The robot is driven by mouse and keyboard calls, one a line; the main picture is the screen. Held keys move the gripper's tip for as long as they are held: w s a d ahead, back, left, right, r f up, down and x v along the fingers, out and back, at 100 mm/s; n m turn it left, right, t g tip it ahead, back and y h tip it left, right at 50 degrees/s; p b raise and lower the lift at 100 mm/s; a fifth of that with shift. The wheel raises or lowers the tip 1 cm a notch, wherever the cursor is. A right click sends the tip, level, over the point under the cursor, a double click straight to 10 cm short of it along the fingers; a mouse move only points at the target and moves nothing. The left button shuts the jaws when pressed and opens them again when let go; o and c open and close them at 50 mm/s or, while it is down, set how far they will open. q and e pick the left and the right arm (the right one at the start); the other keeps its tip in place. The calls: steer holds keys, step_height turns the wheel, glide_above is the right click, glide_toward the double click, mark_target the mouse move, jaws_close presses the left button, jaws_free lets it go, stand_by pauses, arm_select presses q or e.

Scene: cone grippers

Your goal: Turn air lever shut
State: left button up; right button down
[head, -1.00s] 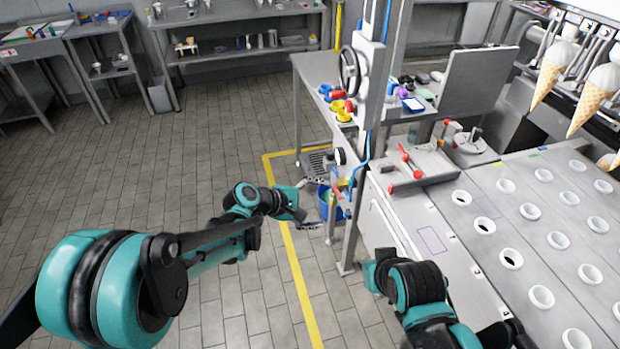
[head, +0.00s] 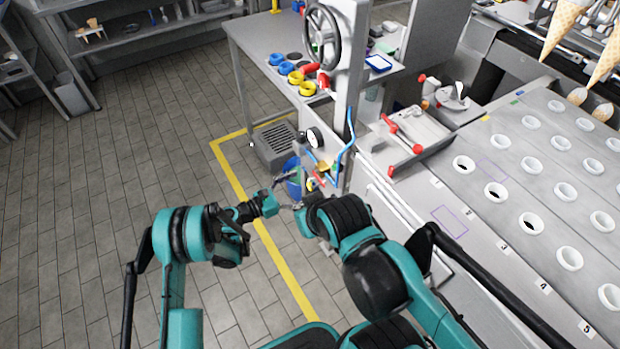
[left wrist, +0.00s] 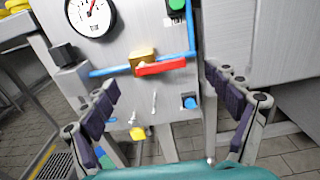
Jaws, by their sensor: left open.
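The air lever is a red handle (left wrist: 162,68) on a brass-yellow valve body (left wrist: 143,59). It lies nearly level, along the blue air pipe (left wrist: 108,71) on the grey machine panel. In the head view the red lever (head: 317,182) is small, low on the machine post. My left gripper (head: 289,194) is open and empty, just left of the lever. In the left wrist view my left gripper (left wrist: 162,83) has its fingers spread on either side of the valve, with no visible contact.
A pressure gauge (left wrist: 91,15) sits above the pipe. A blue knob (left wrist: 190,102) and a yellow-tipped toggle (left wrist: 138,133) are below the lever. Open floor lies to the left.

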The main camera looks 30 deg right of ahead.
mark_target(318, 178)
arm_select(q)
steer(key=d, duration=0.1)
steer(key=d+b, duration=0.1)
steer(key=d, duration=0.3)
steer(key=shift+w+d, duration=0.1)
steer(key=shift+w, duration=0.15)
steer(key=c, duration=1.2)
